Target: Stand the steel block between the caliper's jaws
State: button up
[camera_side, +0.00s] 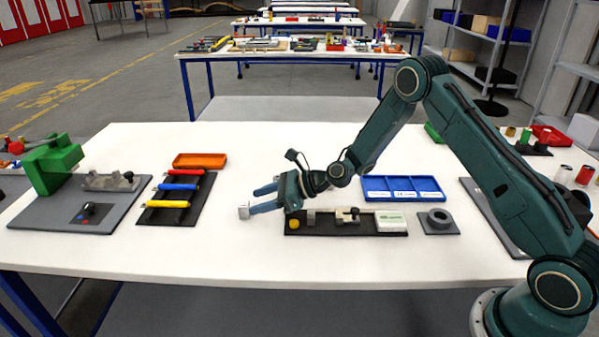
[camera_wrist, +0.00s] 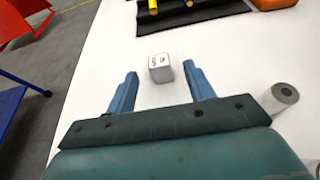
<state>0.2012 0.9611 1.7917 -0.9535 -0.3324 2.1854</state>
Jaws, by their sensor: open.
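The steel block (camera_side: 244,212) is a small light grey cube at the tips of my fingers in the side view. In the wrist view the block (camera_wrist: 161,73) shows dark marks on its top face and lies between the fingertip lines, with white gaps on both sides. It appears to be on the white table. My gripper (camera_side: 258,199) is open, its blue fingers pointing left; both fingers also show in the wrist view (camera_wrist: 160,77). What I take for the caliper (camera_side: 345,215) lies on a black board (camera_side: 335,230) to the right of my gripper.
A blue tray (camera_side: 402,196) and a grey ring on a plate (camera_side: 438,219) stand to the right. A black mat (camera_side: 180,214) with coloured tools, an orange tray (camera_side: 200,160) and a green vise (camera_side: 52,163) are left. The table's front edge is nearby.

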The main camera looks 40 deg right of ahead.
aim_at(245, 204)
jog(key=shift+x, duration=2.6)
grip_shut()
jog(key=shift+r, duration=0.15)
notch_tip(245, 204, up, 20)
